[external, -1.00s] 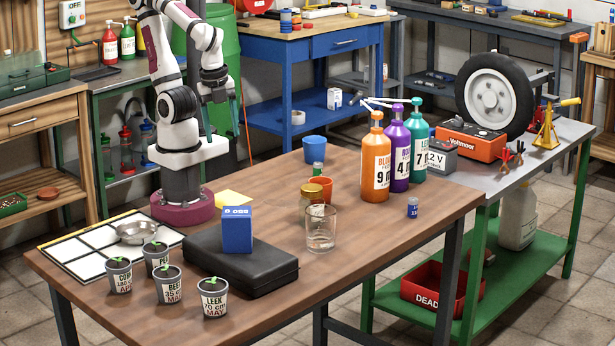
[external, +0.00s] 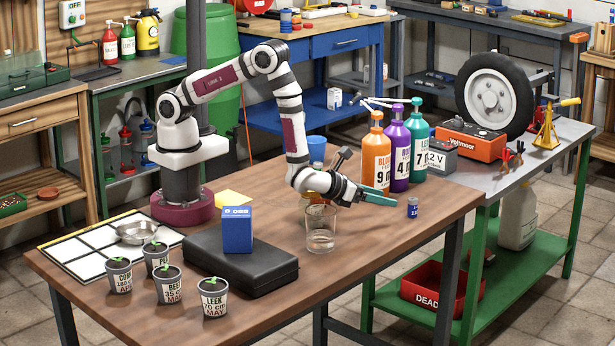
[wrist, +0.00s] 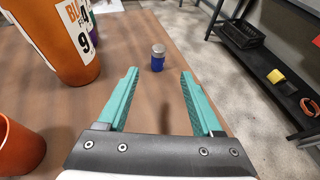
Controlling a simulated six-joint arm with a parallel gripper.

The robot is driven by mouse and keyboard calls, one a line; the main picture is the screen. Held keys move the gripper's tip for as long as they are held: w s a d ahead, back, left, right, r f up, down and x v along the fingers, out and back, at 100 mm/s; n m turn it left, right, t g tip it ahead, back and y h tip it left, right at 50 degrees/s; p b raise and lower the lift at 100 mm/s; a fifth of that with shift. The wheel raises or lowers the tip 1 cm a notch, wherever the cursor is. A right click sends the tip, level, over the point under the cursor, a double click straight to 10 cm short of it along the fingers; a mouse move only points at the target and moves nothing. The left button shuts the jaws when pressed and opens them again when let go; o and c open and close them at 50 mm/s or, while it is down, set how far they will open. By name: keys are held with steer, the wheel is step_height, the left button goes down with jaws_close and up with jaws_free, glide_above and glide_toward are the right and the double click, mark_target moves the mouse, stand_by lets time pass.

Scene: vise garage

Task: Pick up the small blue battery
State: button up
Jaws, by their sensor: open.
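The small blue battery (external: 412,208) stands upright on the wooden table near its right edge, in front of the bottles. In the wrist view the battery (wrist: 158,58) has a silver top and stands ahead of my gripper, roughly centred between the finger lines but beyond the fingertips. My gripper (external: 378,180) is level, to the left of the battery in the external view, with teal fingers pointing toward it. In the wrist view my gripper (wrist: 158,72) is open, with nothing between its fingers.
An orange bottle (external: 375,160) stands close behind my gripper, with purple (external: 397,150) and teal (external: 419,145) bottles beside it. A clear glass (external: 320,232) stands under my wrist. The black case (external: 240,262) and several plant pots lie left. The table's right edge is close to the battery.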

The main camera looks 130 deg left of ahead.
mark_target(421, 214)
steer(key=x, duration=1.3)
steer(key=shift+a, duration=0.4)
jaws_close()
